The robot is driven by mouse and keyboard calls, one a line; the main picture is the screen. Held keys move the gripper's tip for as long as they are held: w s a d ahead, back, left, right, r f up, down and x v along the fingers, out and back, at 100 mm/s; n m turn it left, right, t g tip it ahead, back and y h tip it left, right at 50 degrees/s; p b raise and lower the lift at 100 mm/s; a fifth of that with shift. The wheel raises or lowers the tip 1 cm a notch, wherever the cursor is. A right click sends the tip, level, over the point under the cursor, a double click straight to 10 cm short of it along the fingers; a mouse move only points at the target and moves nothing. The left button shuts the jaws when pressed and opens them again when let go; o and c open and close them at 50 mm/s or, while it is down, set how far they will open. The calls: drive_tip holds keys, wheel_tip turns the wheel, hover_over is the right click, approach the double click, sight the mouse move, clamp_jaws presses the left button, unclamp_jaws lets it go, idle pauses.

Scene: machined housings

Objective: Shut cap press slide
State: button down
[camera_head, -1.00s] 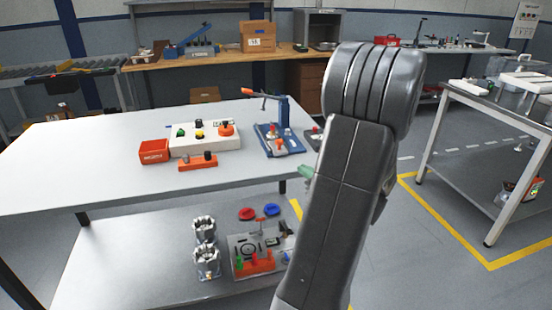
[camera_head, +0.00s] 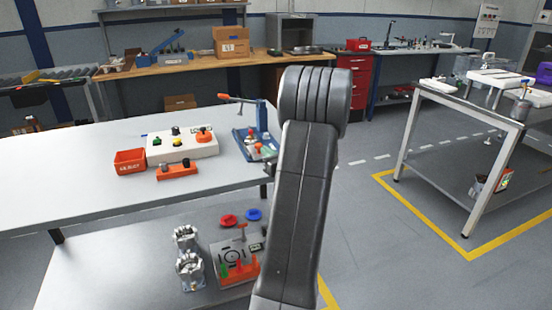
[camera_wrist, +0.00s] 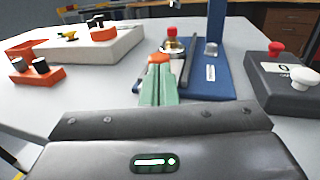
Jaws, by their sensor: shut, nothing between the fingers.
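The blue cap press (camera_head: 263,118) stands near the right end of the white table, with a lever with an orange handle (camera_head: 236,98). In the wrist view its blue base (camera_wrist: 212,82) and column are close. A metal holder with a red-topped part (camera_wrist: 172,36) sits by a dark rail, which looks like the slide. An orange piece (camera_wrist: 158,58) shows at the front end of this. My gripper (camera_wrist: 158,76) has green fingers, shut and empty, pointing at the orange piece; I cannot tell whether they touch it. In the head view my arm hides the gripper.
A grey box with red and white knobs (camera_wrist: 290,80) stands right of the press. A white control box (camera_head: 182,146), an orange bin (camera_head: 130,162) and an orange button block (camera_head: 176,171) stand left. A lower shelf holds fixtures (camera_head: 235,258).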

drive_tip(key=shift+w+a, duration=0.2)
drive_tip(key=shift+w, duration=0.15)
drive_tip(key=w, duration=0.2)
drive_tip(key=w+a, duration=0.1)
drive_tip(key=w, duration=0.2)
drive_tip(key=w+a, duration=0.1)
drive_tip(key=w, duration=0.1)
drive_tip(key=shift+w+a, duration=0.25)
